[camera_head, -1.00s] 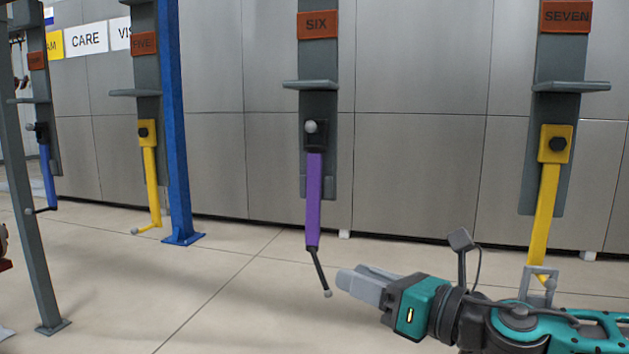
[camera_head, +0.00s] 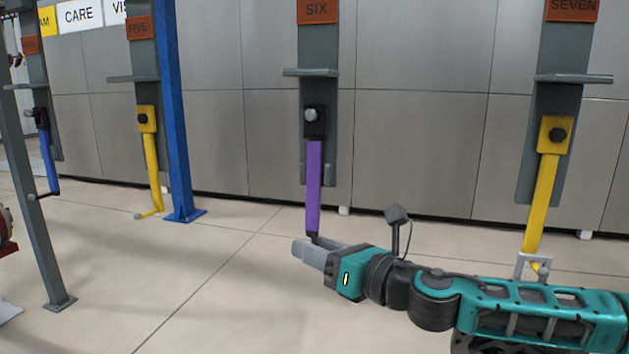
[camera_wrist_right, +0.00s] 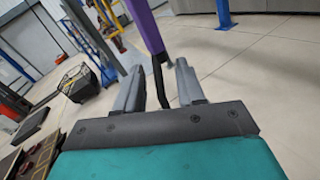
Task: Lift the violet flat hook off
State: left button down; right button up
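The violet flat hook (camera_head: 314,188) hangs upright from a black block with a grey knob, on the grey post marked SIX. Its thin black lower rod is mostly hidden behind my right gripper (camera_head: 316,248) in the head view. In the right wrist view the violet bar (camera_wrist_right: 145,24) comes down from the top, and its black rod (camera_wrist_right: 158,75) runs between the two fingers. My right gripper (camera_wrist_right: 156,76) is open, its fingers standing apart on either side of the rod. Whether a finger touches the rod cannot be told. My left gripper is not in view.
A yellow hook (camera_head: 543,200) hangs on post SEVEN, behind my right arm. Another yellow hook (camera_head: 152,170) hangs on post FIVE, beside a blue column (camera_head: 171,110). A blue hook (camera_head: 48,160) hangs farther left. The floor left of my gripper is clear.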

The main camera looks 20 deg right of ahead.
grip_shut()
dwell(0.3)
jog(key=shift+r, duration=0.15)
